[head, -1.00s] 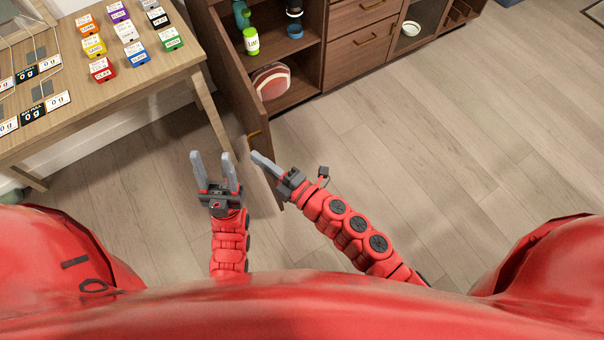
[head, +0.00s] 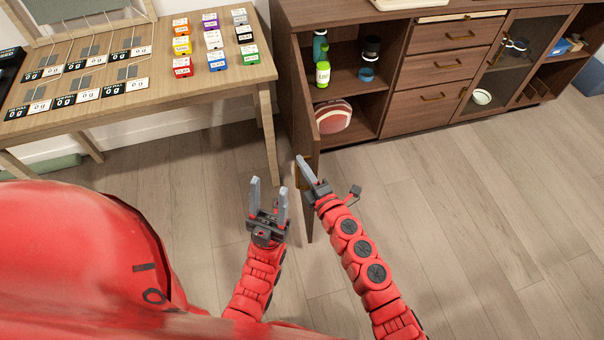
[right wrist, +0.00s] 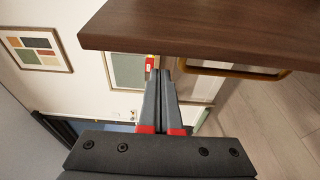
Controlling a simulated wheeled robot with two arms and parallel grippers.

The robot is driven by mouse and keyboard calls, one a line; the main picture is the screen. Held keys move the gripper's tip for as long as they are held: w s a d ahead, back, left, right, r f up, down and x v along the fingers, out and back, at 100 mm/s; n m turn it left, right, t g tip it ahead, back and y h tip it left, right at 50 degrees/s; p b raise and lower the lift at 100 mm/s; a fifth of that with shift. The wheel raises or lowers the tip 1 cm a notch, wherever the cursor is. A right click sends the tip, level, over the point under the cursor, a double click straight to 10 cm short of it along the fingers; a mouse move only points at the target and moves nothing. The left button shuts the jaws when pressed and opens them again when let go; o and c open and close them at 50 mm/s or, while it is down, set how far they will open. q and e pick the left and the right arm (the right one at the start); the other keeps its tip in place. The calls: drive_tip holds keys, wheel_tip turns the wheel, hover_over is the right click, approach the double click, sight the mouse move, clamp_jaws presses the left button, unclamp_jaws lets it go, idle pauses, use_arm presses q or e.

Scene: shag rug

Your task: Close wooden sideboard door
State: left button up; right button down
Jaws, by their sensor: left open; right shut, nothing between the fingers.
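The wooden sideboard (head: 425,105) stands at the back right in the head view. Its left door (head: 302,120) stands open, swung out toward me and seen nearly edge-on. My right gripper (head: 300,160) is shut and empty, at the door's free end. In the right wrist view the door (right wrist: 200,25) is a dark panel across the top, with a brass handle (right wrist: 240,72) under it. The shut fingers (right wrist: 157,75) lie just left of the handle; I cannot tell whether they touch the door. My left gripper (head: 268,188) is open and empty, left of the door.
A light wooden table (head: 200,92) with coloured boxes and scale displays stands left of the door. The floor (head: 470,200) to the right is clear.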

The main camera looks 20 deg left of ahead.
drive_tip(key=shift+w+d, duration=0.2)
drive_tip(key=shift+d, duration=0.3)
drive_tip(key=shift+w+d, duration=0.2)
drive_tip(key=shift+d, duration=0.3)
drive_tip(key=shift+d, duration=0.1)
